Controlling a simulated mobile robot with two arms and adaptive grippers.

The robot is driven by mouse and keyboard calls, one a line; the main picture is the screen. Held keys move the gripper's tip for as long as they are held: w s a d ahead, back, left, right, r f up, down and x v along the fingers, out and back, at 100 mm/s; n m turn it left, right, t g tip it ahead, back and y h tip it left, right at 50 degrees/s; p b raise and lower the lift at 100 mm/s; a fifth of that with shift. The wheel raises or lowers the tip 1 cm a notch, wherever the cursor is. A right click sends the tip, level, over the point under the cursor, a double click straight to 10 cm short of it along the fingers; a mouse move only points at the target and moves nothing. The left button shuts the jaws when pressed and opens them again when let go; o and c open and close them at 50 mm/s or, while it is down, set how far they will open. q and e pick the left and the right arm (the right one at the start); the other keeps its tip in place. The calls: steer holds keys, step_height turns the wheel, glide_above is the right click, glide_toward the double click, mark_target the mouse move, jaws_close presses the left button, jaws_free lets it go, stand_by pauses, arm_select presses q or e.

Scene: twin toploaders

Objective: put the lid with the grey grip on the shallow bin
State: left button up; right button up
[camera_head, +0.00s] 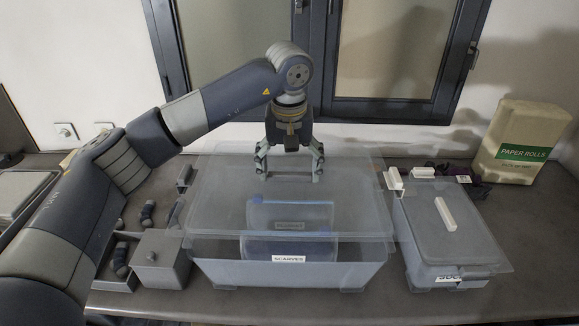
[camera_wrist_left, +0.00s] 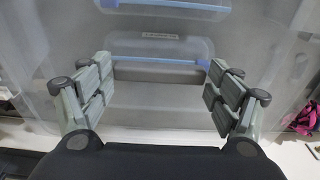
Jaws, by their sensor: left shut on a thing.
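A large translucent lid (camera_head: 220,190) lies level over the wide bin labelled SCARVES (camera_head: 340,274). Whether it touches the rim I cannot tell. My left gripper (camera_head: 290,174) is above the rear part of the lid. In the left wrist view, its fingers (camera_wrist_left: 160,92) stand wide apart, with a grey bar, apparently the grip (camera_wrist_left: 160,71), between them. A smaller bin (camera_head: 430,272) stands to the right, covered by a translucent lid with a white grip (camera_head: 445,213). My right gripper is not in view.
A folded item with a blue edge shows through the wide bin. A grey box with a knob (camera_head: 161,262) and trays of dark rolls stand left. A paper rolls pack (camera_head: 522,142) stands at the back right. A window is behind.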

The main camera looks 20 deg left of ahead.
mark_target(290, 175)
arm_select(q)
steer(key=shift+f, duration=0.6)
step_height(290, 175, down, 3)
steer(key=shift+r+b, duration=0.1)
steer(key=shift+b, duration=1.1)
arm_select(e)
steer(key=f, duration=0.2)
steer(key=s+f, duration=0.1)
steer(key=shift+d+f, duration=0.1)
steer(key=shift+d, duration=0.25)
arm_select(q)
steer(key=shift+b, duration=0.35)
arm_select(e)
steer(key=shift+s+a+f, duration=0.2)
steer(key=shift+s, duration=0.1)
arm_select(q)
steer(key=shift+f+b, duration=1.15)
steer(key=shift+f, duration=0.55)
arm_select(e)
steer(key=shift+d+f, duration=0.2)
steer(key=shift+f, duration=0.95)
arm_select(q)
steer(key=o, duration=1.3)
steer(key=shift+s, duration=0.1)
